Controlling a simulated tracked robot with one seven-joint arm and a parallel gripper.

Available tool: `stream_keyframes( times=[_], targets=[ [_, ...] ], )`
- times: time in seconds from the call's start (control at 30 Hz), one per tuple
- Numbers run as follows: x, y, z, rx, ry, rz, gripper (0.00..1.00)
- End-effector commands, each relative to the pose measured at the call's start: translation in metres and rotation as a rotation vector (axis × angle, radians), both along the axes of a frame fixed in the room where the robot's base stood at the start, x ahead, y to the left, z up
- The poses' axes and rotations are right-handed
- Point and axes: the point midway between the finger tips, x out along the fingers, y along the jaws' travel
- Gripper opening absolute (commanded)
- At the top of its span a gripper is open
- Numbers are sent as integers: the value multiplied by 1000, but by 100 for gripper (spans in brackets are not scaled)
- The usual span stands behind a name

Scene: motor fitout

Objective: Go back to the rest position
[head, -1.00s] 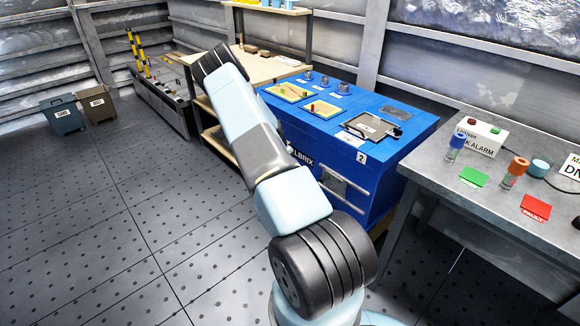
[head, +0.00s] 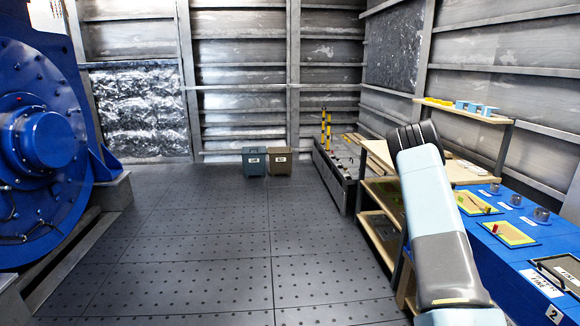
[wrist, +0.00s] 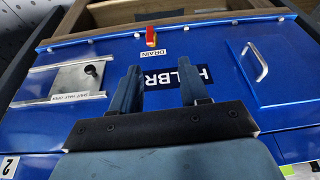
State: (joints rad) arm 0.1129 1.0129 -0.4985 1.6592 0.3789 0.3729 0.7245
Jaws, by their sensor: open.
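My gripper (wrist: 160,92) shows in the wrist view with its two fingers apart and nothing between them. It faces the front of the blue cabinet (wrist: 215,60), whose dark label lies behind the fingers; how far off it is I cannot tell. In the head view my arm stands at the right, in front of the blue cabinet (head: 556,236) and the wooden shelf unit; my gripper is hidden there.
A large blue motor (head: 45,140) stands at the left. A blue-grey bin (head: 254,161) and a brown bin (head: 279,161) stand by the back wall. The wooden shelf unit (head: 380,238) is beside the arm. The dark floor (head: 190,240) in the middle is clear.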

Motion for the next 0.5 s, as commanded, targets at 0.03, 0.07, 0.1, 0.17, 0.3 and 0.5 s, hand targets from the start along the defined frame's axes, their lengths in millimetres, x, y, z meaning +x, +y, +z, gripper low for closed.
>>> stream_keyframes(
  times=[0.03,0.07,0.1,0.17,0.3,0.5],
  targets=[
    [3,10,21,15,-12,19,45],
    [3,15,31,23,-15,31,45],
    [4,23,44,35,-20,46,45],
    [4,34,64,50,-27,73,45],
    [2,61,110,84,-45,137,45],
    [-8,100,174,126,-69,238,45]
  ],
)
